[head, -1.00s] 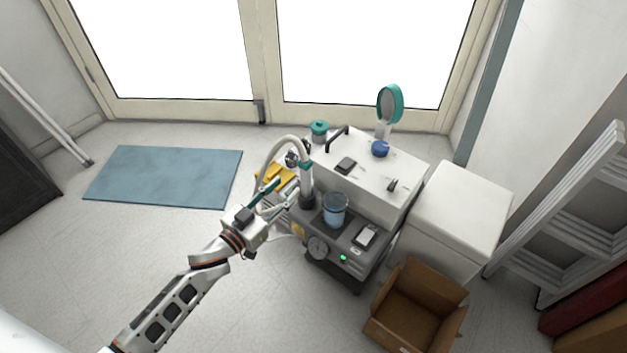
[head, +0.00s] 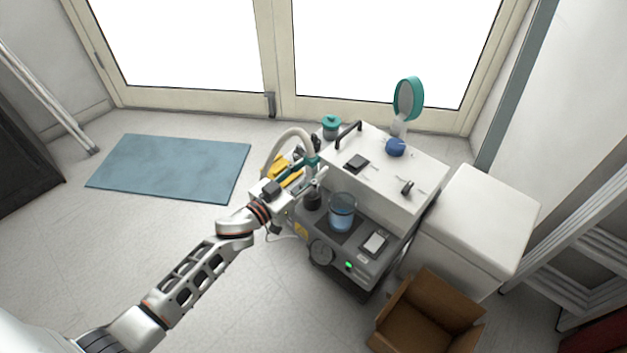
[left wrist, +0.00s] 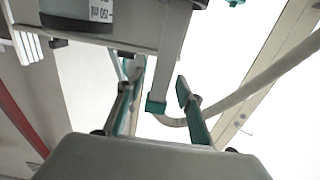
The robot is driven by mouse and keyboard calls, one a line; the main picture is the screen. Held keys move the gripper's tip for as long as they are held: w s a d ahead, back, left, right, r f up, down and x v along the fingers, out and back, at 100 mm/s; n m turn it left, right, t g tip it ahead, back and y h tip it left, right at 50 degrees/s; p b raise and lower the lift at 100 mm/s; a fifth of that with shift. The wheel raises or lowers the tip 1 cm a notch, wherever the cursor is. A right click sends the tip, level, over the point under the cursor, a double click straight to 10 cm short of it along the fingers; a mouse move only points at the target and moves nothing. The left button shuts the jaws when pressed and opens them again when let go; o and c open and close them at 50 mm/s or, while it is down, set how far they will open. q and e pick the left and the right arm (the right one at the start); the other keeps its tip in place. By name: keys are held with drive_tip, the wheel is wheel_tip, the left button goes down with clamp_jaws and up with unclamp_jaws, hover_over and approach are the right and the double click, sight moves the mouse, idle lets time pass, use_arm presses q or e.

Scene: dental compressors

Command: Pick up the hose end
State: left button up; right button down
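The hose end (left wrist: 163,65) is a grey tube with a teal collar, joined to a beige hose. In the head view the beige hose (head: 272,147) arches up beside the compressor unit (head: 388,178), and the hose end stands above a dark holder (head: 312,201), partly hidden by my gripper. My left gripper (head: 307,175) is at the hose end. In the left wrist view its two teal-padded fingers (left wrist: 158,85) are apart, with the tube and collar appearing between them. A gap shows beside the collar; contact is not clear. My right gripper is not in view.
A clear blue cup (head: 342,214) stands right of the holder on the unit's lower deck. A round mirror (head: 409,98) and teal-lidded jar (head: 331,127) are behind. A white cabinet (head: 487,215) and an open cardboard box (head: 420,322) stand right.

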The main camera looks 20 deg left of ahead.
use_arm(q)
drive_tip(key=shift+w+d+r, duration=0.1)
drive_tip(key=shift+w, duration=0.15)
clamp_jaws()
drive_tip(key=shift+r, duration=0.1)
